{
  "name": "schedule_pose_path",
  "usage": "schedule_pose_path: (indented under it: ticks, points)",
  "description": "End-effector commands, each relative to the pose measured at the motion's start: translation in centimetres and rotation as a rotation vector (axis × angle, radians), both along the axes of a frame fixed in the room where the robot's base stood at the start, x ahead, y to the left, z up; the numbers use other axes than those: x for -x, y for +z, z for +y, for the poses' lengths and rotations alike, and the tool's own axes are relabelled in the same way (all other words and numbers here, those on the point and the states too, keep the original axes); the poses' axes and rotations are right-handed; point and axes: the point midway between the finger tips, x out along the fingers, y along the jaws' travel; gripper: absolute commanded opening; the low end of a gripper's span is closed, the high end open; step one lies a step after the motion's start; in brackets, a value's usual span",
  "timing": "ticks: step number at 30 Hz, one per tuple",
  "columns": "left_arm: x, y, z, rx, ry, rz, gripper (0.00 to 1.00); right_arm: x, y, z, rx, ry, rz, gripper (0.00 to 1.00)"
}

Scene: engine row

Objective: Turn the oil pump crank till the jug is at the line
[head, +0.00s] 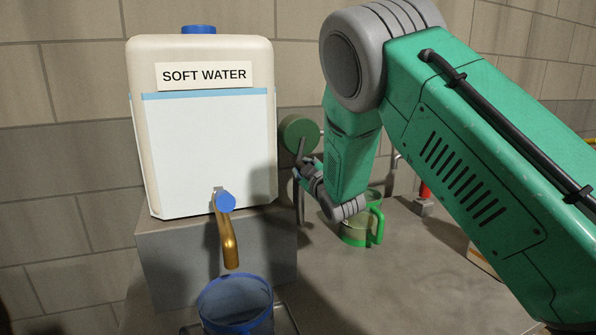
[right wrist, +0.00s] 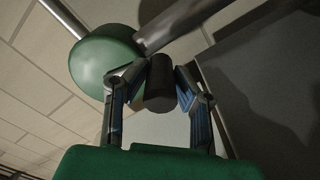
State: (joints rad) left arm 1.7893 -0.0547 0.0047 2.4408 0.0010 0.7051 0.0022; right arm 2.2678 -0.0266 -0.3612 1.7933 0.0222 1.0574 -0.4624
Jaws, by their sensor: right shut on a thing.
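The green round oil pump body (head: 297,131) stands behind the water tank's right side, and its crank arm (head: 301,155) hangs down from it. My right gripper (head: 302,175) is at the lower end of the crank. In the right wrist view its two fingers close on a dark round crank handle (right wrist: 160,84), with the metal crank arm (right wrist: 176,24) and the green pump body (right wrist: 104,64) beyond. The jug (head: 354,239) with a green handle stands on the grey surface below my right forearm, partly hidden by it. Its fill level cannot be made out. My left gripper is not in view.
A large white tank (head: 207,152) labelled SOFT WATER stands on a grey block (head: 215,245). Its brass spout (head: 229,245) points down over a blue bucket (head: 236,303). A red item (head: 424,191) stands at the right, partly behind my arm.

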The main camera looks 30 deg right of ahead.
Motion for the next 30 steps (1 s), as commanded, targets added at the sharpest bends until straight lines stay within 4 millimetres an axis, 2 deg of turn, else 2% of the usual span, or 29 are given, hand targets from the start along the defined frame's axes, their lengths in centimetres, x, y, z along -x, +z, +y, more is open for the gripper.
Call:
schedule_pose_path:
  ticks: [1,12,27,28,29,30]
  points:
    - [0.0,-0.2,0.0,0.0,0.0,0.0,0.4,0.1,-0.6,0.0,0.032,0.004,0.016,0.0]
    - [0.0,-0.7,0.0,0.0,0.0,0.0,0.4,0.3,-0.8,-1.0,0.177,0.007,0.054,0.0]
    - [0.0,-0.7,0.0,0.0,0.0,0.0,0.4,0.4,-0.8,-1.2,0.197,0.006,0.059,0.0]
    - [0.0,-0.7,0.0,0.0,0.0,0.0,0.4,0.4,-0.8,-1.2,0.195,0.005,0.06,0.3]
    - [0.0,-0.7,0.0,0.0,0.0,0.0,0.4,0.4,-0.8,-1.2,0.196,0.006,0.059,0.4]
    - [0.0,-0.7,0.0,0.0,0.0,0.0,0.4,0.4,-0.8,-1.2,0.196,0.005,0.058,0.43]
